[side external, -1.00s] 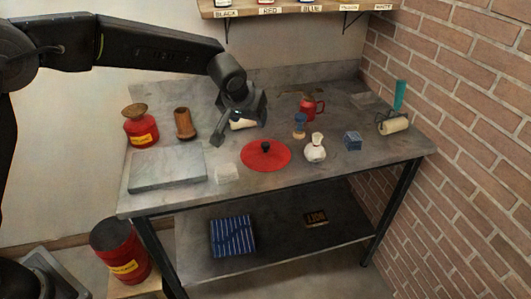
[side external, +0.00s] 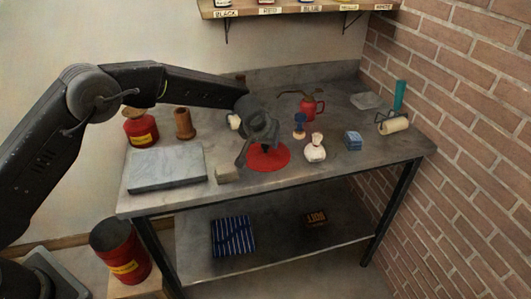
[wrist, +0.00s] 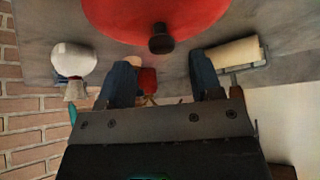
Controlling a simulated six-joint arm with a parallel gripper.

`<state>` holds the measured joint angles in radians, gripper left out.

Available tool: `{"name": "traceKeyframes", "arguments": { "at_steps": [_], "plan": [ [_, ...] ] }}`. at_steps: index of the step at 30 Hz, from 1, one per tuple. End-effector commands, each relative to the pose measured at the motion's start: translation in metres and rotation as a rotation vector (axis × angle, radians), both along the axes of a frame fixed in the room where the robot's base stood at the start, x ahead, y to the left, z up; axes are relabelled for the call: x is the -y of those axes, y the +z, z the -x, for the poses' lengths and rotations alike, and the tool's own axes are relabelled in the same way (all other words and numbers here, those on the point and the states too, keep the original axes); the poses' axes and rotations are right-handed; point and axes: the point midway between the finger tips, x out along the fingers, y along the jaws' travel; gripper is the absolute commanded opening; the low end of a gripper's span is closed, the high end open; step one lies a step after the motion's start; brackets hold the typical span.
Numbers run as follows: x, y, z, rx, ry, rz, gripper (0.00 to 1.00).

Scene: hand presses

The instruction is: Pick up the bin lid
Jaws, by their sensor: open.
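The bin lid (side external: 277,161) is a flat red disc with a black knob, lying on the grey workbench. My gripper (side external: 257,150) is over it and hides its back left part in the side view. In the wrist view the lid (wrist: 120,18) fills the top, with its black knob (wrist: 161,41) roughly in line with the middle of my gripper (wrist: 162,72). The two fingers are spread apart with nothing between them. The knob appears just ahead of the fingertips; I cannot tell the exact distance.
A grey slab (side external: 167,168) lies left.

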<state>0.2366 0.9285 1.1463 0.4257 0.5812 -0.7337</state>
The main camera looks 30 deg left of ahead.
Motion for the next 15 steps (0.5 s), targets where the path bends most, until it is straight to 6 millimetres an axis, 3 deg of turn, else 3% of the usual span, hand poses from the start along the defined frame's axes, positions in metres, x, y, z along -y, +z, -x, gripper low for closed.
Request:
{"name": "traceKeyframes", "arguments": {
  "at_steps": [6,15],
  "plan": [
    [-0.005,-0.028,-0.013,-0.001,-0.001,0.000,0.59],
    [-0.006,-0.032,-0.016,0.000,-0.001,0.000,0.59]
  ]
}}
